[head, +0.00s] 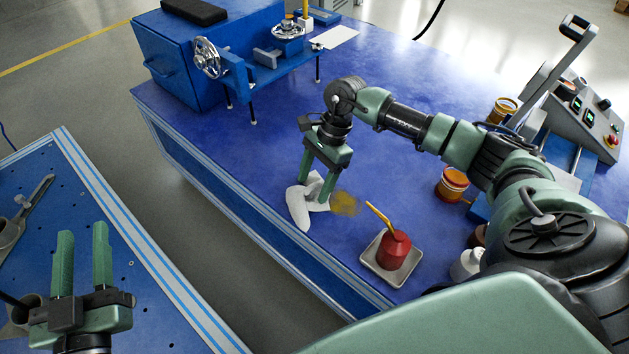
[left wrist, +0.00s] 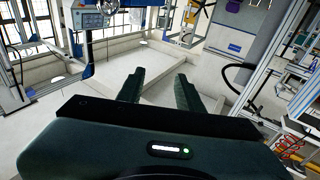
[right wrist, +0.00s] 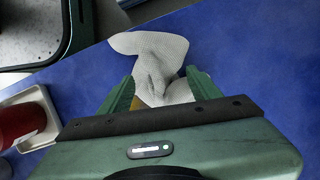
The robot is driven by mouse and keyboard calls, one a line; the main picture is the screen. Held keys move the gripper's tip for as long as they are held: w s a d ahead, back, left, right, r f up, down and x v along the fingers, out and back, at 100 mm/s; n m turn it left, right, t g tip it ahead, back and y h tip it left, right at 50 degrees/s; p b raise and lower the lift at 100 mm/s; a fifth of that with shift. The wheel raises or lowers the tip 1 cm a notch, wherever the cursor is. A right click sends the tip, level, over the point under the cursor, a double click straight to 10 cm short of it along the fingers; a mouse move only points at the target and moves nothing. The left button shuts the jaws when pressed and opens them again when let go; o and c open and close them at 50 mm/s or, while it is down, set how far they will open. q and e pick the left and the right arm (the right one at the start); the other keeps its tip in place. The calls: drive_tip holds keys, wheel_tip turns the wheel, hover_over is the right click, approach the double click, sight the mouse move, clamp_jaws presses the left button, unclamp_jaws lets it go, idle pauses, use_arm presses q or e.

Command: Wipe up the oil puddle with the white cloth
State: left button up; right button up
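The white cloth (head: 299,208) lies crumpled on the blue table near its front edge. The yellow-brown oil puddle (head: 346,203) is on the table just to the right of the cloth. My right gripper (head: 316,192) points down over the cloth with its fingers apart. In the right wrist view the cloth (right wrist: 152,55) has a raised fold between the open fingers (right wrist: 160,92), which do not look closed on it. The gripper body hides most of the puddle there. My left gripper (head: 82,240) is open and empty, over the other table at the left.
A red oil can (head: 393,250) with a yellow spout stands in a white tray (head: 372,263) right of the puddle. Jars (head: 452,184) and a control panel (head: 588,110) are further right. A blue machine (head: 265,75) stands at the back left. The table's middle is clear.

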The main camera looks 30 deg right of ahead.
idle(0.4)
drive_tip(key=shift+f+b, duration=0.55)
drive_tip(key=shift+f, duration=0.1)
drive_tip(key=shift+f+b, duration=0.35)
drive_tip(key=shift+f, duration=0.1)
drive_tip(key=shift+c, duration=1.3)
use_arm(q)
wheel_tip(320, 180, up, 7)
drive_tip(key=s+t+h, duration=0.1)
drive_tip(key=s+t, duration=0.1)
drive_tip(key=t, duration=0.2)
drive_tip(key=shift+s+d+t+h, duration=0.15)
drive_tip(key=shift+s+t+h, duration=0.15)
drive_tip(key=shift+s, duration=0.05)
use_arm(e)
drive_tip(key=shift+s, duration=0.1)
clamp_jaws()
drive_tip(key=shift+r, duration=0.1)
use_arm(q)
drive_tip(key=shift+w, duration=0.1)
